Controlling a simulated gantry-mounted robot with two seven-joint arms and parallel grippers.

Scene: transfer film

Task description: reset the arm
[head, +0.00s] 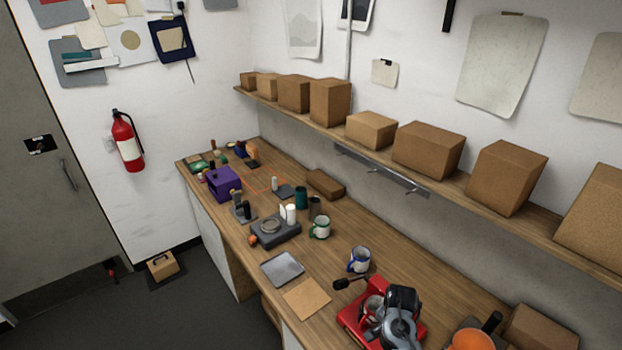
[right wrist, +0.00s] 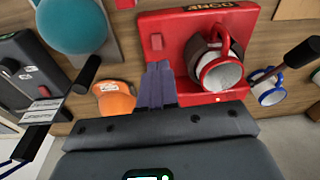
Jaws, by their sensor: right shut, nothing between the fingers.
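My right gripper (right wrist: 158,72) shows in the right wrist view with its two purple-grey fingers together and nothing between them. The fingertips point at the red coffee machine (right wrist: 180,30), close to its near edge; I cannot tell whether they touch it. A red mug (right wrist: 222,72) sits at the machine, right of the fingers. In the head view the red machine (head: 352,322) is at the lower right of the bench, partly covered by a black and grey part that I cannot clearly identify. My left gripper is not in view.
An orange object (right wrist: 115,98) lies left of the fingers, with a teal round object (right wrist: 72,22) beyond. A blue-handled mug (head: 358,260) stands beside the machine. The wooden bench (head: 330,286) holds several other items. A shelf of brown boxes (head: 428,148) runs above.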

